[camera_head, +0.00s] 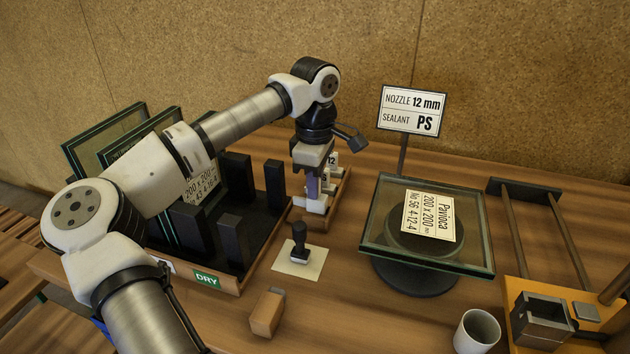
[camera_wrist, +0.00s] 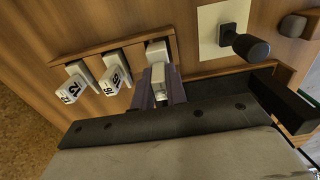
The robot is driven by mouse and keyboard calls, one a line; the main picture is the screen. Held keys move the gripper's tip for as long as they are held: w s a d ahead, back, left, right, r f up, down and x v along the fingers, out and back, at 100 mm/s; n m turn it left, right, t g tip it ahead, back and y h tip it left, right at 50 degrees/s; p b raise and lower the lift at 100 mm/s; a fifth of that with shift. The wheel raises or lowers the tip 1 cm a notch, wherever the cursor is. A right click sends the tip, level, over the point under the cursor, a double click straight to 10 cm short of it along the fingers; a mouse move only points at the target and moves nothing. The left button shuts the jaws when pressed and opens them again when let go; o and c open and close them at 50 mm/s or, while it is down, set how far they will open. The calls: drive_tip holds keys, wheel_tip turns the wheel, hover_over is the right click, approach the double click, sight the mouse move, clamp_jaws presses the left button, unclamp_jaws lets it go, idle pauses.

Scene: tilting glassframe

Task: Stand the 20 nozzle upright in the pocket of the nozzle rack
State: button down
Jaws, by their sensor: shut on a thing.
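My gripper (camera_head: 313,188) points down at the nozzle rack and is shut on a pale nozzle (camera_wrist: 159,73). I take this for the 20 nozzle, though no number shows on it. The wooden nozzle rack (camera_wrist: 116,45) holds the 12 nozzle (camera_wrist: 75,84) and the 16 nozzle (camera_wrist: 112,75) in a row. The held nozzle is at the end of that row, by a white holder (camera_wrist: 156,48). Whether it is seated in the pocket I cannot tell. In the head view the rack (camera_head: 343,190) is partly hidden behind my gripper.
A stamp (camera_head: 300,240) on a pale card stands in front of the rack. A black-slotted glass rack (camera_head: 262,235) is close on the left. A glass pane (camera_head: 380,215) lies on a round black stand to the right. A sign (camera_head: 411,109) stands behind it.

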drive_tip(key=shift+f+b, duration=0.75)
drive_tip(key=shift+f, duration=0.45)
drive_tip(key=c, duration=1.3)
unclamp_jaws()
drive_tip(key=shift+c, duration=0.2)
wheel_tip(320, 180, up, 14)
drive_tip(key=shift+f, duration=0.15)
